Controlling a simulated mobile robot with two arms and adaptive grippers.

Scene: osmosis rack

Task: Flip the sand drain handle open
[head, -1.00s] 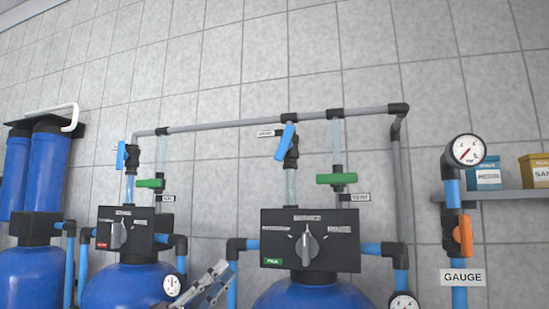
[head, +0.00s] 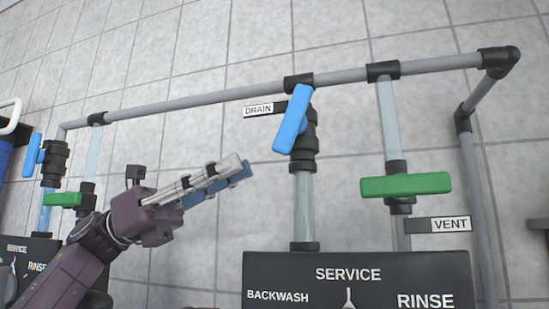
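A blue drain handle (head: 293,119) sits on a black valve (head: 305,140) on the clear vertical pipe above the near filter head. The handle is tilted, its top leaning right, and a DRAIN tag (head: 259,110) is beside it. A second blue handle (head: 34,153) is at the far left on the neighbouring filter's pipe. I cannot read which filter is sand. My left gripper (head: 243,170) points right, left of and lower than the near drain handle, apart from it in the picture. Its fingers overlap from this side, so their gap is hidden. My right gripper is not in view.
A green handle (head: 405,185) with a VENT tag (head: 450,225) lies level to the right. Another green handle (head: 63,199) is at the left. A grey pipe (head: 210,97) runs above. The black SERVICE/BACKWASH/RINSE panel (head: 348,262) is below. Tiled wall is behind.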

